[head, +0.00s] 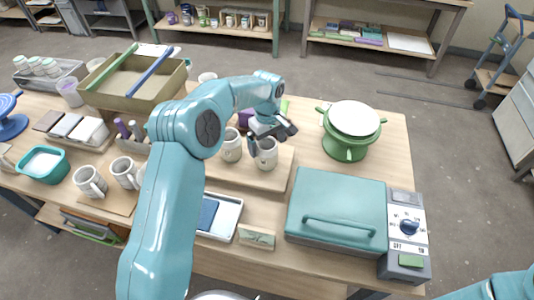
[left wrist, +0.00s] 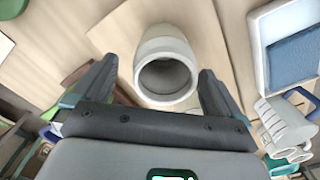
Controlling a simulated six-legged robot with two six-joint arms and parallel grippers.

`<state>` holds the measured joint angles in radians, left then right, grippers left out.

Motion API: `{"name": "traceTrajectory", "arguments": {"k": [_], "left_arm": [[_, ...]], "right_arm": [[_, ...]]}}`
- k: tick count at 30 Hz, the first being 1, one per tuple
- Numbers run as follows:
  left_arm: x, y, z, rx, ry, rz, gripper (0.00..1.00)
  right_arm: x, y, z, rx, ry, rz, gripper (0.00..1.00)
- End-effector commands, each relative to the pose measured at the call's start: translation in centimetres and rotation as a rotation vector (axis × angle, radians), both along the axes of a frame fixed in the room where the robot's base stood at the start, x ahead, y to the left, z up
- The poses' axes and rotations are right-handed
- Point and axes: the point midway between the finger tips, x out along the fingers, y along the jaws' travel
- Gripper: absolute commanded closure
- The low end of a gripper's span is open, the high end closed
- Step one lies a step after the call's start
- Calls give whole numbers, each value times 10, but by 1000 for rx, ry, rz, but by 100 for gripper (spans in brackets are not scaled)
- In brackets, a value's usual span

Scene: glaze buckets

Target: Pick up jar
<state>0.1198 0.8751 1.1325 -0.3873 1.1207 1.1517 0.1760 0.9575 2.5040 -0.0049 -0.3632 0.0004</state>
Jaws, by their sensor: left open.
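Two pale jars stand side by side on a wooden board (head: 235,175) near the middle of the table, a left jar (head: 231,146) and a right jar (head: 266,157). My left gripper (head: 271,138) is open just above the right jar and partly covers its top. In the left wrist view, a pale round jar (left wrist: 165,50) with a dark open mouth appears between the two spread fingers of the left gripper (left wrist: 159,70). I cannot see any contact. My right gripper is out of view; only part of that arm shows at bottom right.
A green pot with a white lid (head: 350,131) stands at the right. A teal lidded box (head: 337,216) with a dial panel stands in front of it. A white tray (head: 229,224) holds a blue block. Mugs (head: 90,182) and a large bin (head: 116,92) crowd the left.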

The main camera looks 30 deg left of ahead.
Motion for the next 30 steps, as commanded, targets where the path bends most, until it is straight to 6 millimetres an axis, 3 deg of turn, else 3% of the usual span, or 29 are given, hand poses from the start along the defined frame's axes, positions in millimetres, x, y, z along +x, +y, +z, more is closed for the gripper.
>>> {"name": "traceTrajectory", "arguments": {"k": [5,12,20,21,27,30], "left_arm": [[0,1,-13,0,4,0,0],[1,3,-50,0,4,1,0],[1,2,-57,0,0,1,0],[1,2,-57,0,0,0,3],[1,3,-57,0,1,0,64],[1,3,-56,0,0,0,65]], "right_arm": [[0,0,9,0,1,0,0],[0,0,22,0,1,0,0],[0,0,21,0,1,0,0],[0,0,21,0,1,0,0],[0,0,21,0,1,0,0],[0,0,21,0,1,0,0]]}}
